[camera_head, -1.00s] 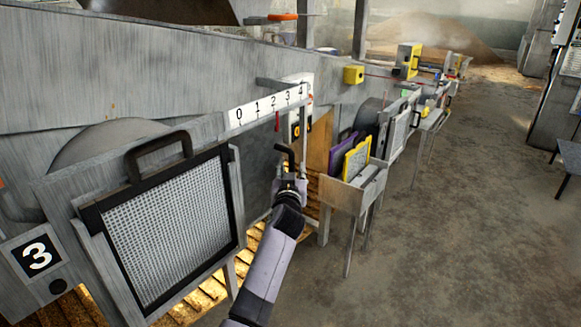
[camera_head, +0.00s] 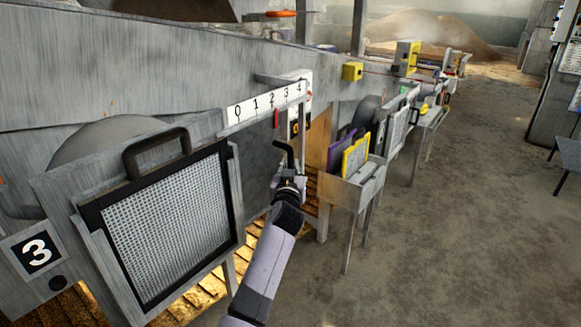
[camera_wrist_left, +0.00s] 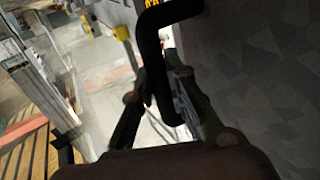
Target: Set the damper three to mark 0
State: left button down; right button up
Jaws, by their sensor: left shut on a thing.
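A white scale (camera_head: 268,102) with marks 0 to 4 runs along the top of the grey damper frame. A red pointer (camera_head: 276,118) hangs just below it, between marks 2 and 3 and nearer to 2. A plate with the number 3 (camera_head: 37,252) is at the lower left. My left gripper (camera_head: 288,180) is shut on the black bent handle (camera_head: 283,151) below the scale. In the left wrist view the black handle (camera_wrist_left: 150,55) passes between the fingers of my left gripper (camera_wrist_left: 158,100). My right gripper is not in view.
A mesh screen in a black frame (camera_head: 170,225) stands left of my left arm. A grey rack (camera_head: 345,190) with purple and yellow framed panels stands close on the right. A row of equipment continues behind it.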

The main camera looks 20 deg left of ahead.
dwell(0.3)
pick_arm(q)
jog(key=shift+s+a+p, duration=0.15)
jog(key=shift+s+p, duration=0.1)
jog(key=shift+p, duration=0.1)
jog(key=s+a+p, duration=0.4)
jog(key=s+p, duration=0.2)
jog(key=s, duration=0.5)
jog(key=shift+f, duration=0.2)
